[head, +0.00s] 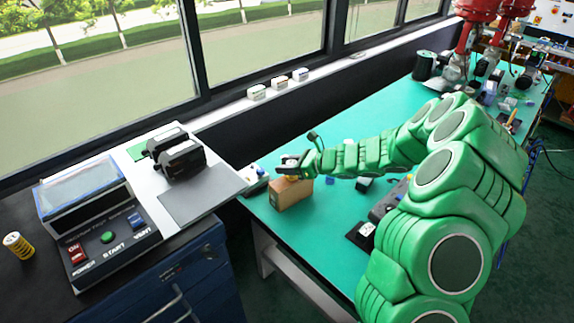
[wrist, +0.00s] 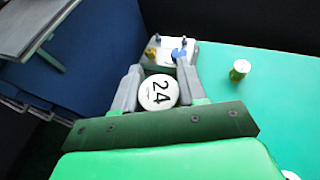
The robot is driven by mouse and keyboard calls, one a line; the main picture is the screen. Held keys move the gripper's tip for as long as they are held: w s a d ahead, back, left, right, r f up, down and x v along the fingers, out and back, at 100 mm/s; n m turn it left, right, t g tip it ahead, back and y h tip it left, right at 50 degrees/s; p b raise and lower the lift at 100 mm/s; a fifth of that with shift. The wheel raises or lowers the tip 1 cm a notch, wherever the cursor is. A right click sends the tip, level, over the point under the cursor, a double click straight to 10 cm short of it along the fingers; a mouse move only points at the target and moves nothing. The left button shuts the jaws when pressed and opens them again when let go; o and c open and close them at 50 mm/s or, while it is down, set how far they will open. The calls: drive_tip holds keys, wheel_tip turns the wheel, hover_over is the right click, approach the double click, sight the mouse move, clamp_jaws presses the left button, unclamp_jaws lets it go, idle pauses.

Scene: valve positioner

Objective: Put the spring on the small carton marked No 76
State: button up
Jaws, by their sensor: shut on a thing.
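My gripper (head: 291,163) is over the green mat's left end in the head view, just above a brown carton (head: 290,194). In the wrist view its fingers (wrist: 158,88) are shut on a round thing with a white top marked 24 (wrist: 158,93). Its sides are mostly hidden; a small orange-yellow patch shows under the gripper in the head view. I cannot tell whether it touches the carton. I cannot make out a spring shape or a No 76 mark. Three small white cartons (head: 280,83) stand on the window sill; their marks are too small to read.
A yellow cylinder (head: 18,245) stands on the dark bench at left. Another yellow cylinder with a pale top (wrist: 240,69) stands on the green mat (wrist: 285,95). A white tray (wrist: 168,51) with yellow and blue pieces is beyond my fingers. A control box (head: 100,225) is at left.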

drive_tip(key=o, duration=1.1)
drive_tip(key=shift+r, duration=0.1)
drive_tip(key=v, duration=1.2)
